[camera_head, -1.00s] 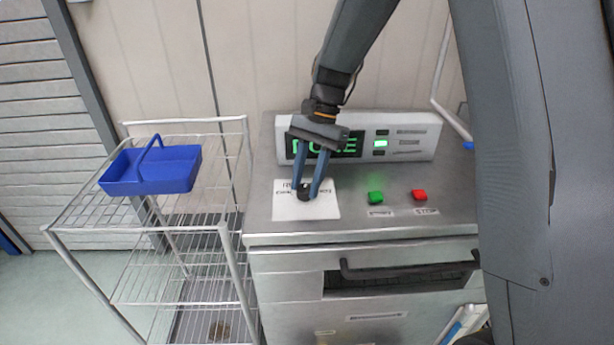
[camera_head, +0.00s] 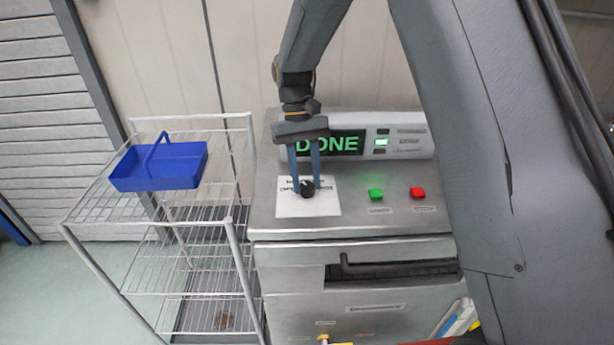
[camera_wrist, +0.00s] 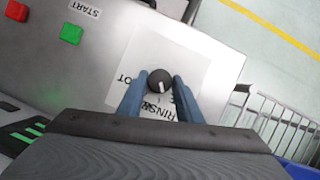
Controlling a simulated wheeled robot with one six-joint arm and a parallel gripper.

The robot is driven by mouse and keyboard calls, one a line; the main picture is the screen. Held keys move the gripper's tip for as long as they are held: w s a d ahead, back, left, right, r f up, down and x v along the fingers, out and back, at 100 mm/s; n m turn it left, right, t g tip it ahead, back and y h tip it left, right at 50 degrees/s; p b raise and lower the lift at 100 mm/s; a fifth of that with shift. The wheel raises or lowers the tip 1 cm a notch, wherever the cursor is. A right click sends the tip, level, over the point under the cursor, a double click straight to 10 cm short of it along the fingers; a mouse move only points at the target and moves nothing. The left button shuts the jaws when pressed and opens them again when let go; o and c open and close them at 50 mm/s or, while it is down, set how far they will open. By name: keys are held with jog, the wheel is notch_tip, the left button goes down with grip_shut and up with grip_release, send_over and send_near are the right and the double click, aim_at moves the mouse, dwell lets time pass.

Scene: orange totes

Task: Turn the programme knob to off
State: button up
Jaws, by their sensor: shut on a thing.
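The programme knob (camera_head: 307,188) is small, round and black, on a white label plate (camera_head: 290,208) on top of the steel machine (camera_head: 350,222). In the wrist view the knob (camera_wrist: 160,81) carries a light pointer line, and printed words including "RINSE" lie partly hidden around it. My gripper (camera_head: 307,186) reaches down from behind and is shut on the knob, one blue finger on each side. The wrist view shows the same fingers (camera_wrist: 159,90) at the knob's sides. The display (camera_head: 328,144) reads "DONE" in green.
A green button (camera_head: 376,194) and a red button (camera_head: 417,193) sit right of the label plate. A dark door handle (camera_head: 400,267) runs across the machine's front. A wire rack (camera_head: 95,210) with a blue basket (camera_head: 160,168) stands at the left.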

jog(key=n+h, duration=0.1)
jog(key=n, duration=0.1)
jog(key=n+t+p, duration=0.1)
jog(key=n, duration=0.2)
jog(key=shift+s+a+n+h, duration=0.1)
jog(key=shift+a+n+h, duration=0.1)
jog(key=shift+n+h, duration=0.15)
dwell(0.4)
jog(key=o, duration=1)
jog(key=shift+o, duration=0.2)
jog(key=b+v, duration=0.2)
jog(key=v, duration=0.5)
jog(key=shift+a+r, duration=0.2)
jog(key=shift+r, duration=0.15)
